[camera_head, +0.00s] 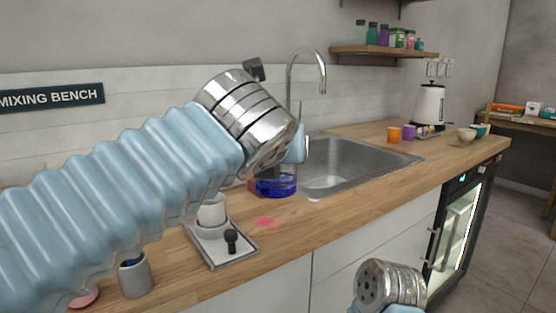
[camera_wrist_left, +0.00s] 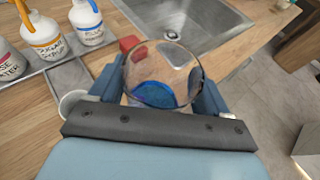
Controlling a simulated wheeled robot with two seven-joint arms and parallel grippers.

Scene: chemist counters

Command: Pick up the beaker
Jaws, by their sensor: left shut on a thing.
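The beaker (camera_head: 275,187) is clear glass with blue liquid in its bottom. It is at the sink's near left corner, partly hidden behind my left gripper in the head view. In the left wrist view the beaker (camera_wrist_left: 162,75) sits between the two blue fingers of my left gripper (camera_wrist_left: 162,84), which is shut on it. Its round rim is open towards the camera. I cannot tell whether its base touches the counter.
A steel sink (camera_head: 385,160) with a tall faucet (camera_head: 307,55) is beside the beaker. A white cup (camera_head: 212,212) stands on a small device, and a grey cup (camera_head: 135,277) is nearer. Labelled bottles (camera_wrist_left: 42,38) stand on a grey tray.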

